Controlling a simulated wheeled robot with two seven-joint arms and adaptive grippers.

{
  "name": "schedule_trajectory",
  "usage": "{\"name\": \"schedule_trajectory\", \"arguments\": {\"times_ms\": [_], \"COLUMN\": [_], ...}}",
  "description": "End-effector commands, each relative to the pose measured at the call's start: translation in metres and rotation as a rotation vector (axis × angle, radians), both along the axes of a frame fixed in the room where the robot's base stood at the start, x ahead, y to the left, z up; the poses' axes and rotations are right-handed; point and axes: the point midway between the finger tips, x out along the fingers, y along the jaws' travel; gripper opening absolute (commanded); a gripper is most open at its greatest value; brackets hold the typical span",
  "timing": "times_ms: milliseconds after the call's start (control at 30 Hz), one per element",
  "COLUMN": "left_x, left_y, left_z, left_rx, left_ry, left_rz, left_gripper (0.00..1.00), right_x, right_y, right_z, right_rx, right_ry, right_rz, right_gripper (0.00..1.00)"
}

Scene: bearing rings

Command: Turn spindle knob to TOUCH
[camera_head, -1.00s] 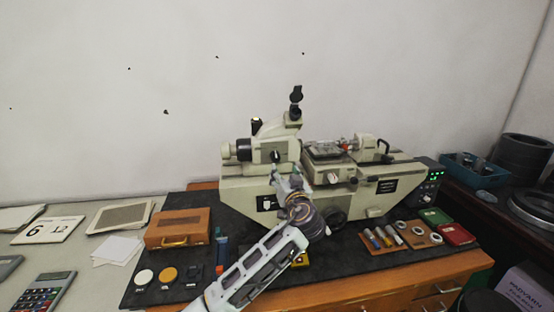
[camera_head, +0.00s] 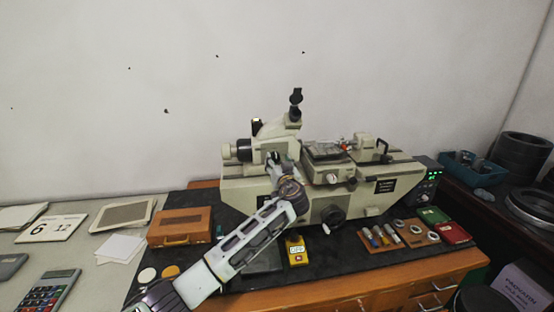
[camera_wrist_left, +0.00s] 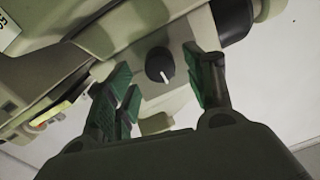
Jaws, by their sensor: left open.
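The measuring machine (camera_head: 240,190) stands on a black mat, pale green-grey. In the left wrist view a round black knob (camera_wrist_left: 159,65) with a white pointer line sits on the pale housing. My left gripper (camera_wrist_left: 165,82) is open, with its green-padded fingers to the left and right of the knob in that picture; I cannot tell whether they touch it. In the head view my left gripper (camera_head: 274,160) is at the upper left front of the machine and hides most of the knob area. No label TOUCH is readable. My right gripper is not in view.
A wooden case (camera_head: 179,227) and a yellow device (camera_head: 296,250) are on the mat at the front. A wooden tray with rings and small tools (camera_head: 398,238) lies at the right.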

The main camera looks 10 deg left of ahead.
Motion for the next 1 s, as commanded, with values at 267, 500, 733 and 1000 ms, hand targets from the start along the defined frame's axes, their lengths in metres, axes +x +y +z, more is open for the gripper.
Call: {"name": "schedule_trajectory", "arguments": {"times_ms": [267, 500, 733, 1000], "left_x": [0.015, 0.018, 0.018, 0.018], "left_y": [0.006, 0.007, 0.007, 0.007], "left_z": [0.001, 0.000, 0.000, 0.000], "left_rx": [0.001, 0.000, 0.000, 0.000], "left_ry": [0.000, 0.000, 0.000, 0.000], "left_rz": [0.000, 0.000, 0.000, 0.000], "left_gripper": [0.54, 0.54, 0.47, 0.13], "right_x": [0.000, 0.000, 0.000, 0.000], "right_y": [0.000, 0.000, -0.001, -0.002], "right_z": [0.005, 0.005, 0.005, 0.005], "right_rx": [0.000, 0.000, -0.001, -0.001], "right_ry": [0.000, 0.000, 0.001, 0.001], "right_rz": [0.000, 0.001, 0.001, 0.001], "right_gripper": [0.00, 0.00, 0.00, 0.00]}}
